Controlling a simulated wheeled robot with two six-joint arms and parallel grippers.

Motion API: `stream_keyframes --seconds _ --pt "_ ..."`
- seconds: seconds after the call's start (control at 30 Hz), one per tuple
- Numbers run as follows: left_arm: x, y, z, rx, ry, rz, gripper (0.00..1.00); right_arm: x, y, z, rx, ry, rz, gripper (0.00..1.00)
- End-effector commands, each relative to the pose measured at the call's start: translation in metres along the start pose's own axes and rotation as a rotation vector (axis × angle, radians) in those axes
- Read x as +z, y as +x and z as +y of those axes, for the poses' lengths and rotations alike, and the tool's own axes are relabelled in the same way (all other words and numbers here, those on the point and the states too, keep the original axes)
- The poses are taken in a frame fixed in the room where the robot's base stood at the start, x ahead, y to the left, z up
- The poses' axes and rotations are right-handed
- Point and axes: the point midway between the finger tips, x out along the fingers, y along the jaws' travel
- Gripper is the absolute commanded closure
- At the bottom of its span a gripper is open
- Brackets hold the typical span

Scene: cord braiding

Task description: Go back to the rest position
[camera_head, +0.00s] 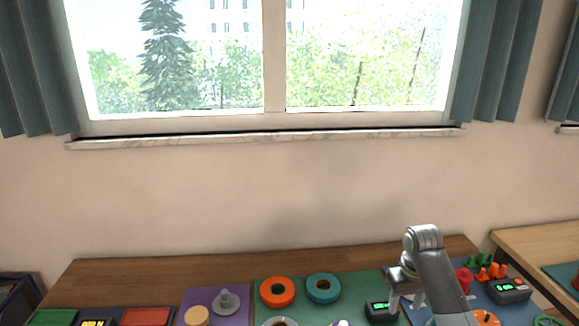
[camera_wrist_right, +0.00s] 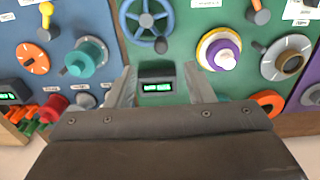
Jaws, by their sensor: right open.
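My right gripper (camera_head: 405,300) is at the lower right of the head view, above the boards on the table. In the right wrist view its two fingers (camera_wrist_right: 160,70) stand apart with nothing between them. Beyond the gap is a small black box with a green display (camera_wrist_right: 157,88) on the green board (camera_wrist_right: 190,25). I cannot tell how far above it the fingertips are. In the head view that box (camera_head: 381,311) is just left of the gripper. My left arm and gripper are not in view.
The wooden table (camera_head: 130,270) stands against the wall below a window. The green board carries an orange ring (camera_head: 277,292), a teal ring (camera_head: 323,289) and a blue handwheel (camera_wrist_right: 146,20). A purple board (camera_head: 243,306) lies to its left, a blue board (camera_wrist_right: 80,18) to its right.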

Motion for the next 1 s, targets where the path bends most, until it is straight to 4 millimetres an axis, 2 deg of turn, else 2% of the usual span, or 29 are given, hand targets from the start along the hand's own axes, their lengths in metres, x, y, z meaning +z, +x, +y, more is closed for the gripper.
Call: stream_keyframes --seconds 0.03,0.2,0.43,0.57,0.7,0.8,1.0 --pt "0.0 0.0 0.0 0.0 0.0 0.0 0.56 0.015 0.018 -0.001 0.003 -0.001 0.004 0.52" --pt "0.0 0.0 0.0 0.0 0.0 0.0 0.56 0.071 0.067 -0.005 0.024 0.0 0.052 0.52" --pt "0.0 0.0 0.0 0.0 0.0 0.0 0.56 0.155 0.106 -0.012 0.047 0.016 0.122 0.52" --pt "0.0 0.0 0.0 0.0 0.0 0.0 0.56 0.206 0.114 -0.016 0.061 0.034 0.162 0.52" --pt "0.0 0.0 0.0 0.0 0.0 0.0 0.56 0.26 0.111 -0.02 0.082 0.059 0.205 0.52" --pt "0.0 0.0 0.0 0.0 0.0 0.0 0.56 0.289 0.104 -0.022 0.096 0.075 0.231 0.52" --pt "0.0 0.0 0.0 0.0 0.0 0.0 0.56 0.33 0.089 -0.024 0.12 0.102 0.268 0.52"
